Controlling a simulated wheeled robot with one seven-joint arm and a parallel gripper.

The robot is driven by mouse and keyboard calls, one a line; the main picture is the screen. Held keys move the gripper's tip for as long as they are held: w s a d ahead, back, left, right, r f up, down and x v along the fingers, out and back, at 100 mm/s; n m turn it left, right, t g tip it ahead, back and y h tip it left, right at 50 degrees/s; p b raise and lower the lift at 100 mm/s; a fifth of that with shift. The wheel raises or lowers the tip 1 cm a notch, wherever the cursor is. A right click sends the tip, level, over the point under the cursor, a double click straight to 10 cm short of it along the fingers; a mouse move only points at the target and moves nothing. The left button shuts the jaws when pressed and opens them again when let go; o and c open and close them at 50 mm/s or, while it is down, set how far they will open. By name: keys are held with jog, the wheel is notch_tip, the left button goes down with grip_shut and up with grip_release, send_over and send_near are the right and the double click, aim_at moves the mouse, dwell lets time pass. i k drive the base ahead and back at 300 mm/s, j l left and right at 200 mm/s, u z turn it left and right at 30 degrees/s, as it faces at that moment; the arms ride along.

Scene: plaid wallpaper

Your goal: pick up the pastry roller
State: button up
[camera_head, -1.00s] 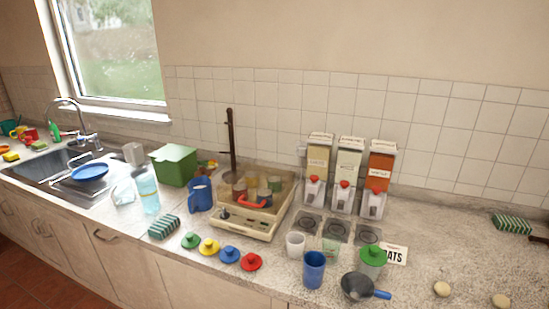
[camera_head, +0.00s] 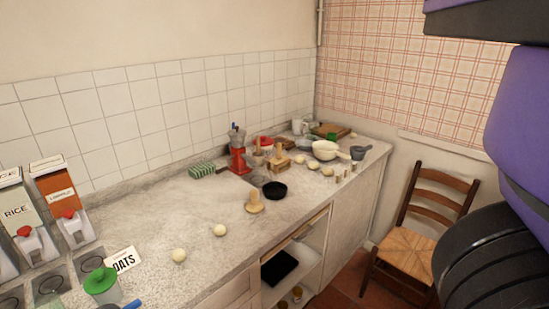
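I cannot pick out the pastry roller for certain. A pale wooden piece with a round base and an upright knob (camera_head: 255,203) stands on the counter near its front edge. Another wooden item with an upright part (camera_head: 282,162) stands farther back, beside a red grinder-like device (camera_head: 239,158). Either is too small to identify surely. Purple and black parts of my own arm fill the right side of the head view. My gripper is not visible.
A black bowl (camera_head: 275,190) is beside the wooden piece. Pale balls (camera_head: 220,230) lie nearer. A white bowl (camera_head: 325,150) and a wooden board (camera_head: 330,131) are at the far end. A wooden chair (camera_head: 425,220) stands right of the counter (camera_head: 150,215), whose middle is largely clear.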

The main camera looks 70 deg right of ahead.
aim_at(280, 158)
jog(key=z, duration=1.7)
